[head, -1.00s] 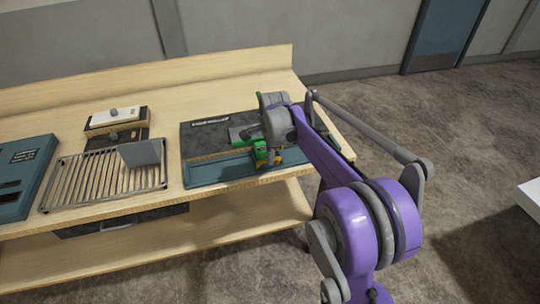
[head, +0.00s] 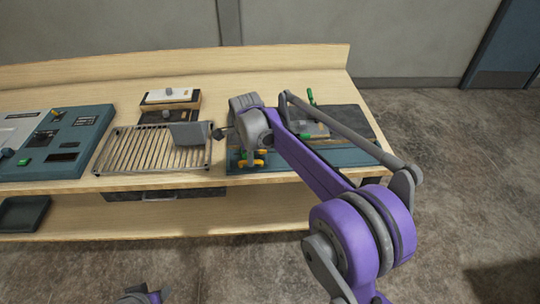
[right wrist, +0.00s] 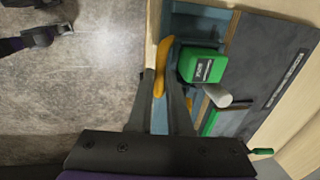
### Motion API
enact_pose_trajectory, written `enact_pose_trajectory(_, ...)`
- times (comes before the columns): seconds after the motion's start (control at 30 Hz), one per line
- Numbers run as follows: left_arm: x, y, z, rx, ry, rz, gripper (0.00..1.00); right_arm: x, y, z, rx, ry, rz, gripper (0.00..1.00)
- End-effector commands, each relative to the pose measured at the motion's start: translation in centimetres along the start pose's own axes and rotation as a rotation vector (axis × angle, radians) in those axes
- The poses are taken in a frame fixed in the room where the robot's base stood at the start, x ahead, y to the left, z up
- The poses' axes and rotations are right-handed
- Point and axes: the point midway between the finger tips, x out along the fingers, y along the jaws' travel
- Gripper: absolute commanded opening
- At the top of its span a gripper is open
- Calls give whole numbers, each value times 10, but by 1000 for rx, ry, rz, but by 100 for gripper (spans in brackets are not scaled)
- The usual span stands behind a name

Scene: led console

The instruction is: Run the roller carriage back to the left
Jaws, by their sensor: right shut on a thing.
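The roller carriage is a green block (right wrist: 202,65) with a label and a grey cylinder beside it. It is near the left end of the dark board with a blue front strip (head: 290,158). In the head view my gripper and arm mostly hide the carriage. My right gripper (right wrist: 160,88) is shut on the orange handle (right wrist: 162,60) at the carriage's front side. Orange parts also show below the gripper in the head view (head: 258,158). My left gripper (right wrist: 65,28) is small at the upper left of the wrist view, over the floor; its jaws are unclear.
A teal control console (head: 65,145) stands farther left. The wooden bench's back edge is raised.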

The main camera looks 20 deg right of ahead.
Motion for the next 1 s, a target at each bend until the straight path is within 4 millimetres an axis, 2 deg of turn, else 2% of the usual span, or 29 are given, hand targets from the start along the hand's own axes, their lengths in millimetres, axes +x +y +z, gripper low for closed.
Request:
enact_pose_trajectory(0.1,-1,0,-1,0,1,0,50,-1,0,17,-2,-1,0,0)
enact_pose_trajectory(0.23,-2,0,-2,0,2,0,50,0,0,27,-1,-1,0,0)
enact_pose_trajectory(0.7,-2,0,-2,0,2,0,50,0,0,33,-1,-4,-1,0)
enact_pose_trajectory(0.73,-2,0,-2,0,2,0,50,0,0,34,-1,-4,-1,19)
enact_pose_trajectory(0.87,-2,0,-2,0,2,0,50,0,0,33,0,-3,-1,42)
enact_pose_trajectory(0.9,-2,0,-2,0,2,0,50,0,0,33,0,-3,-1,47)
enact_pose_trajectory(1.0,-2,0,-2,0,2,0,50,0,0,32,0,-2,0,47)
